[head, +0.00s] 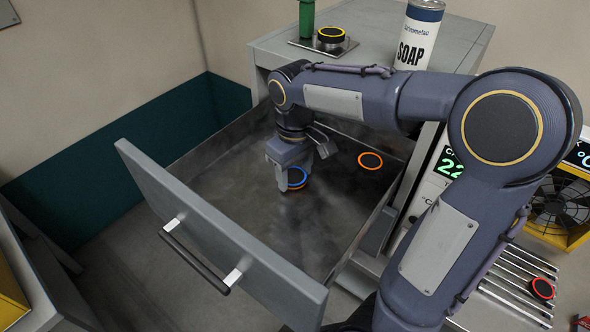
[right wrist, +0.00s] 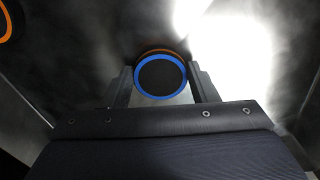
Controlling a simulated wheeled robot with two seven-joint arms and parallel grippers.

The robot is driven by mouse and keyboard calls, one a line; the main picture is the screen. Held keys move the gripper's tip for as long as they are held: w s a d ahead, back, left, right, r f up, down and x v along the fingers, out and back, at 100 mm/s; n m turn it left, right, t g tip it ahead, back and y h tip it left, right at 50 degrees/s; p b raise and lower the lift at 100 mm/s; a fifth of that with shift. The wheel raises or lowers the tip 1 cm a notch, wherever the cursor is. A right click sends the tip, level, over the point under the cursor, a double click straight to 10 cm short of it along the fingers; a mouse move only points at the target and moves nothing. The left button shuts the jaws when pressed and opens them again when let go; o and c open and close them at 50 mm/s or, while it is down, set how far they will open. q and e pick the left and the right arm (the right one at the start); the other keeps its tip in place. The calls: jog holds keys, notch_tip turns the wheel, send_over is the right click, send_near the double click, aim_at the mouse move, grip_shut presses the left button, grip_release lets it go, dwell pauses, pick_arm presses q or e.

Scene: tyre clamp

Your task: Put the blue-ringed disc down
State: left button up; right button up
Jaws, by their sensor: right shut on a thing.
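The blue-ringed disc (head: 296,177) is dark with a bright blue rim, low inside the open grey drawer (head: 225,225). My right gripper (head: 288,178) points down into the drawer and is shut on this disc. In the right wrist view the disc (right wrist: 160,76) sits between the two fingers (right wrist: 162,88). An orange rim shows just behind the blue one in both views, as of an orange-ringed disc (right wrist: 152,52) under it. I cannot tell whether the two touch. My left gripper is not in view.
Another orange-ringed disc (head: 370,161) lies on the drawer floor to the right. A yellow-ringed disc (head: 331,35), a green bottle (head: 307,18) and a soap can (head: 417,38) stand on the cabinet top. A red-ringed disc (head: 542,288) is on a slatted rack (head: 505,300). The drawer's front floor is bare.

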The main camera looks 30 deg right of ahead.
aim_at(296, 178)
jog(key=shift+f, duration=0.2)
jog(key=o, duration=1)
jog(key=shift+c, duration=0.2)
notch_tip(296, 178, up, 8)
jog(key=shift+s+f, duration=0.1)
